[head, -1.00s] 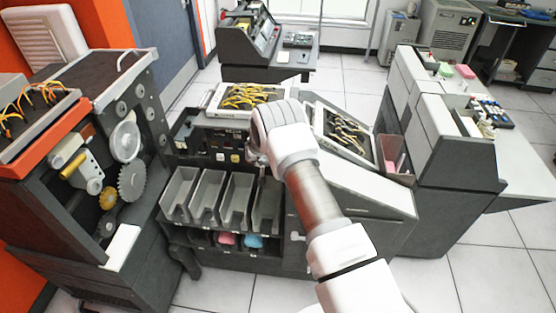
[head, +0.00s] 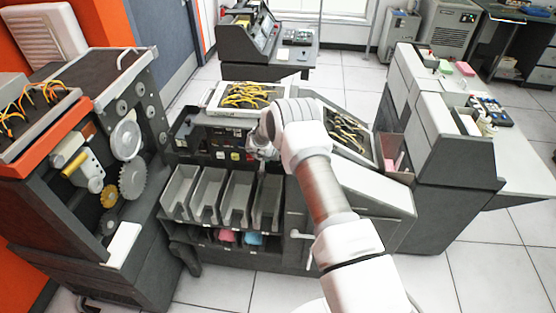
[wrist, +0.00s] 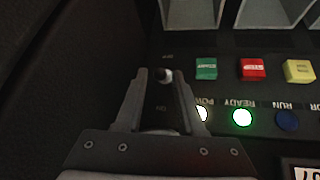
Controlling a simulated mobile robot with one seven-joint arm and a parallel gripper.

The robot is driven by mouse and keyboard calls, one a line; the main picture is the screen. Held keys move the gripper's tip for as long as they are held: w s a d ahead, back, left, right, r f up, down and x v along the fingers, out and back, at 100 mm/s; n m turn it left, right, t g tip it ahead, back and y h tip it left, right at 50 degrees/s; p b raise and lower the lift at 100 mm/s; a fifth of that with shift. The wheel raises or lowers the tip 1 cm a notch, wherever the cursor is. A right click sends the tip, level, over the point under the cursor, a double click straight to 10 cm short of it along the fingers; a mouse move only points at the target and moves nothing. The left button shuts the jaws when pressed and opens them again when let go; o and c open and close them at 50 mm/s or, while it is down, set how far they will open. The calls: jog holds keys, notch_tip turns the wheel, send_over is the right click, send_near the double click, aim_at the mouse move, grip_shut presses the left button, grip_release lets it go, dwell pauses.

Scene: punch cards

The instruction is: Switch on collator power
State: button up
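The collator (head: 375,192) is the dark machine in the middle of the head view, with grey card bins on its front. My gripper (head: 262,152) is at its control panel, above the bins, partly hidden by my arm. In the wrist view a small toggle switch (wrist: 163,75) with a pale tip stands between an OFF and an ON label. My open gripper (wrist: 160,78) has one finger on each side of the switch; contact is unclear. The power light (wrist: 202,113) is lit white and partly hidden by a finger. The ready light (wrist: 242,117) glows green.
Green (wrist: 206,68), red (wrist: 252,69) and yellow (wrist: 299,71) buttons sit right of the switch. The run light (wrist: 287,120) is dark blue. In the head view, a geared machine (head: 100,170) stands left and a tall grey machine (head: 450,165) right.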

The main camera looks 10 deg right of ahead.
jog(key=shift+o, duration=0.6)
jog(key=b+v, duration=0.1)
jog(key=v, duration=1.6)
jog(key=shift+s+a+r, duration=0.1)
jog(key=shift+s, duration=0.05)
